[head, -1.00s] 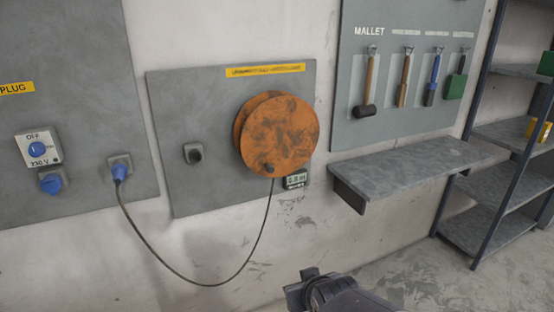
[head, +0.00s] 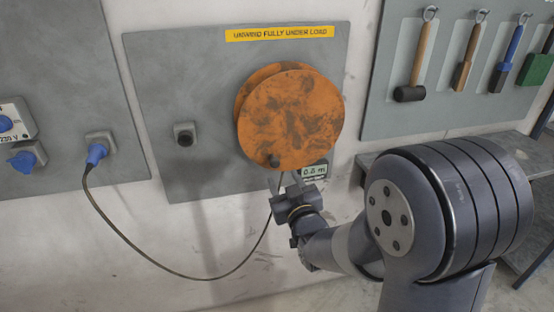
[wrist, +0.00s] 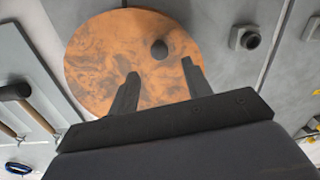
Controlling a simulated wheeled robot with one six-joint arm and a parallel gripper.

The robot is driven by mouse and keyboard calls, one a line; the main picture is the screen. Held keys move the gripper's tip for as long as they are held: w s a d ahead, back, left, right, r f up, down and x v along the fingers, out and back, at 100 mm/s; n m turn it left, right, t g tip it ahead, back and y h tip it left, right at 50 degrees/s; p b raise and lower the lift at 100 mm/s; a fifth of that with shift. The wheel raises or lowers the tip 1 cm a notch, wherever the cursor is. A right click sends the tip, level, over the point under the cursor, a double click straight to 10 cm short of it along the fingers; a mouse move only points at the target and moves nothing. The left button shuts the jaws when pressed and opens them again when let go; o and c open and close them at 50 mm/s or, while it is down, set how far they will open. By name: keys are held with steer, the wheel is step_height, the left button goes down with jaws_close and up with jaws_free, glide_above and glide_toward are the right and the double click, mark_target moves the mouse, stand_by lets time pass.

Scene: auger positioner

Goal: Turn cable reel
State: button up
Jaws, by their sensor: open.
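The orange, stained cable reel (head: 291,115) is mounted on a grey wall panel. Its small dark crank knob (head: 274,160) sits at the lower left of its face. In the wrist view the reel (wrist: 100,60) fills the upper middle, and the knob (wrist: 159,49) shows between and beyond my fingertips. My gripper (head: 284,178) is just below the knob in the head view. It is open, and its two fingers (wrist: 160,72) stand apart with nothing between them. A dark cable (head: 150,259) hangs from the reel to a blue plug (head: 97,154).
A display (head: 314,171) reading 0.8 m sits below the reel. A yellow label (head: 280,33) says "UNWIND FULLY UNDER LOAD". A dark socket (head: 185,134) is left of the reel. A mallet (head: 417,62) and other tools hang at right above a grey shelf (head: 376,161).

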mark_target(276, 165)
steer(key=p+x, duration=0.2)
steer(key=x, duration=0.7)
steer(key=shift+s, duration=0.1)
steer(key=shift+c, duration=0.6)
jaws_close()
